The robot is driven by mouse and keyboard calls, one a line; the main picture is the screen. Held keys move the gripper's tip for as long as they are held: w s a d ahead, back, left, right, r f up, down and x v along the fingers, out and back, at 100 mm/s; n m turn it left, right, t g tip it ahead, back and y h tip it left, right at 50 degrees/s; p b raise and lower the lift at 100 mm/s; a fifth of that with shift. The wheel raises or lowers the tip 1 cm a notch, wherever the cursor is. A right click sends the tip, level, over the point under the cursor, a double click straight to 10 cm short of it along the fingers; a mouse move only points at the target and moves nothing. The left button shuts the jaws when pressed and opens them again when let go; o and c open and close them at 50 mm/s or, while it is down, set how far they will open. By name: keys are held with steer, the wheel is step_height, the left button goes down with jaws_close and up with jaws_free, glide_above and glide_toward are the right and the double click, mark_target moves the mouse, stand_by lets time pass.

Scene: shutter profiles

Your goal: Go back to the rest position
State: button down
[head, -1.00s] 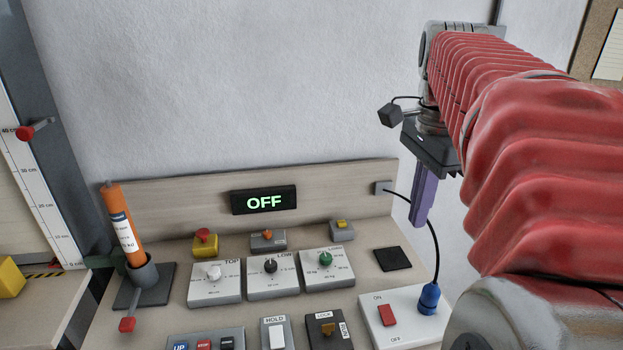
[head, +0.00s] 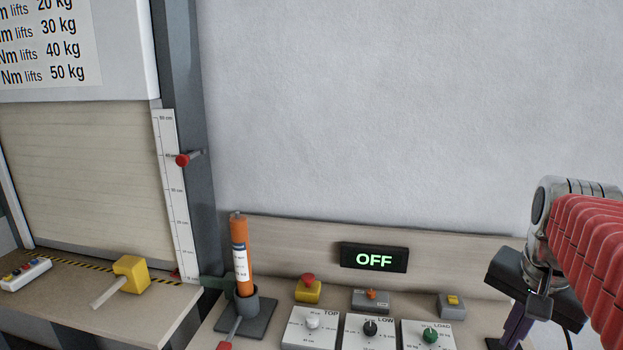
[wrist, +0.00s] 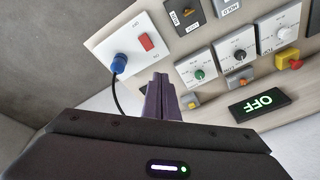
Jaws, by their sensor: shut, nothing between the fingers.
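My gripper (head: 515,335) is at the lower right of the head view, with its purple fingers partly cut off by the bottom edge. In the wrist view my gripper (wrist: 161,84) shows its purple fingers together, with nothing between them. It hangs in the air in front of the control bench, apart from the panels. My red-sleeved arm comes in from the right edge of the head view.
The bench has a display (head: 374,258) reading OFF, a red-and-yellow stop button (head: 308,289), several dial boxes and an orange tube (head: 241,255) in a holder. A white switch box (wrist: 133,48) with a blue plug (wrist: 118,63) shows in the wrist view.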

steer(key=s+a+f+n+t, duration=0.1)
steer(key=a+f+n, duration=0.1)
steer(key=a, duration=0.4)
steer(key=s+a+f+n+t+y, duration=0.1)
steer(key=a+f+n, duration=0.1)
steer(key=a+n, duration=0.3)
steer(key=s+a+f+n+t, duration=0.1)
steer(key=s+a+f+n, duration=0.1)
steer(key=a, duration=0.7)
steer(key=shift+a+f+n, duration=0.15)
steer(key=shift+f+n, duration=0.35)
steer(key=shift+n, duration=0.6)
